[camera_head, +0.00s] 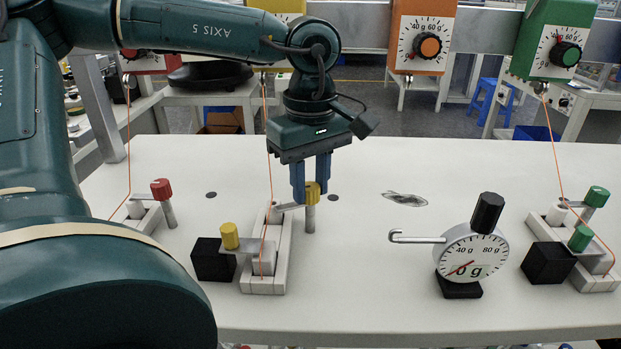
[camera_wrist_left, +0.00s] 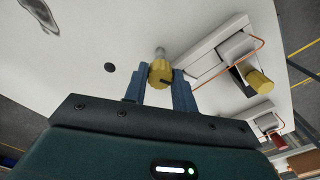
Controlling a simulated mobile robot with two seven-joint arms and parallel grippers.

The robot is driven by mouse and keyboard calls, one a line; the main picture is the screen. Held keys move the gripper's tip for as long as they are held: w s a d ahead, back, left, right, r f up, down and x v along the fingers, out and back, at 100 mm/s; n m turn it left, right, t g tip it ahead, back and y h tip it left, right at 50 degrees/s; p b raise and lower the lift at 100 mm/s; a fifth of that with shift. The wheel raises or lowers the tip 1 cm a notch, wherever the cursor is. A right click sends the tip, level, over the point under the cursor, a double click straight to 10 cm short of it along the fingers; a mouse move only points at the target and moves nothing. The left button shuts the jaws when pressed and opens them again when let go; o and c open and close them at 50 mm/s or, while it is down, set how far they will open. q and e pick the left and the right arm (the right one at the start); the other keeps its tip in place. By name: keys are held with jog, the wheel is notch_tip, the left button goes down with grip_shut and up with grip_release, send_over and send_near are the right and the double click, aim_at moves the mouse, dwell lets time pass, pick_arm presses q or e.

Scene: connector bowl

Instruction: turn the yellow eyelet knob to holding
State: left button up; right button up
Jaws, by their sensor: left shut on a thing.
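The yellow eyelet knob (camera_head: 313,194) tops a grey post near the middle of the white table, with a thin metal arm reaching left toward an orange wire. My left gripper (camera_head: 311,178) points down from above and is shut on this knob, one blue finger on each side. In the left wrist view the knob (camera_wrist_left: 160,74) sits between the fingertips of my left gripper (camera_wrist_left: 159,80), with a dark mark on its side. The fingers hide part of the knob in the head view. My right gripper is not in view.
A dial gauge (camera_head: 472,256) with a hook stands to the right. A red knob (camera_head: 161,189) is at left, green knobs (camera_head: 581,238) at right.

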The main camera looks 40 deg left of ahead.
aim_at(311, 186)
pick_arm(q)
jog(key=m, duration=0.4)
jog(key=shift+m, duration=0.4)
dwell(0.4)
jog(key=o, duration=1)
notch_tip(311, 186, up, 13)
jog(key=p, duration=0.2)
jog(key=shift+r, duration=0.15)
